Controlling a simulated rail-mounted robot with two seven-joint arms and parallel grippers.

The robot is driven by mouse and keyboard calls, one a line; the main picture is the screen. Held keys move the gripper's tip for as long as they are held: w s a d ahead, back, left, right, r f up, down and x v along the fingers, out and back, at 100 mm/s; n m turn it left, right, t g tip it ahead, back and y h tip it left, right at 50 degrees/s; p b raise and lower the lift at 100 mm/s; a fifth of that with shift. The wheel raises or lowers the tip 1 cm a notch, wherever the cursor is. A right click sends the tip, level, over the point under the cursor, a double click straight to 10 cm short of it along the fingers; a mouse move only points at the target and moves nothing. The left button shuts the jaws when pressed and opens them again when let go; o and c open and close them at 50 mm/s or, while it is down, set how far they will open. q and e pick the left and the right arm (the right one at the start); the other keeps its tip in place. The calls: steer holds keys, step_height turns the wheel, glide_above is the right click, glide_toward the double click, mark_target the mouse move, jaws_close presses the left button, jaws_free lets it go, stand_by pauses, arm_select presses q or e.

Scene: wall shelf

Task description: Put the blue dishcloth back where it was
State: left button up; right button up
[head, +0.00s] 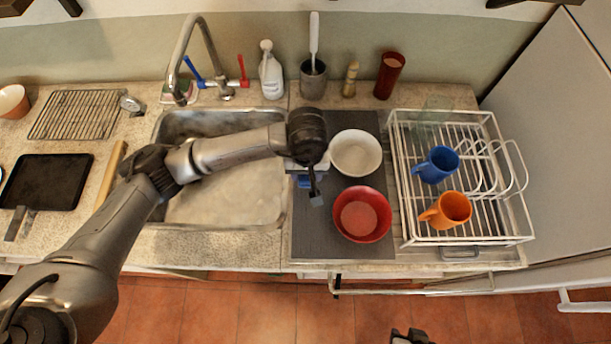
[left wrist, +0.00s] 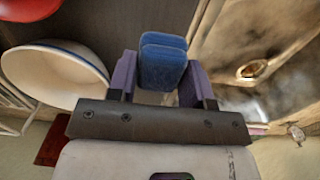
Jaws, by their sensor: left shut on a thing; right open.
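The blue dishcloth (left wrist: 162,62) shows as a small folded blue block between the two fingers of my left gripper (left wrist: 160,85) in the left wrist view. The gripper is shut on it. In the head view, my left gripper (head: 312,185) is over the left part of the dark grey mat (head: 322,235), beside the sink's right edge. Only a bit of the cloth (head: 304,182) shows there, under my wrist. I cannot tell whether the cloth touches the mat. My right gripper (head: 410,337) shows only partly at the bottom edge, open, away from the counter.
A white bowl (head: 355,152) and a red bowl (head: 362,215) stand on the mat, close right of my left gripper. The sink (head: 225,205) with its tap (head: 182,55) lies left. A white dish rack (head: 465,240) with blue (head: 437,165) and orange (head: 447,210) mugs stands right.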

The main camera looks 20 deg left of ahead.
mark_target(306, 178)
arm_select(q)
steer(key=shift+a+f, duration=0.2)
steer(key=shift+f, duration=1.9)
steer(key=shift+f, duration=0.15)
steer(key=o, duration=0.9)
steer(key=shift+c, duration=0.2)
step_height(306, 178, up, 12)
steer(key=shift+r, duration=0.15)
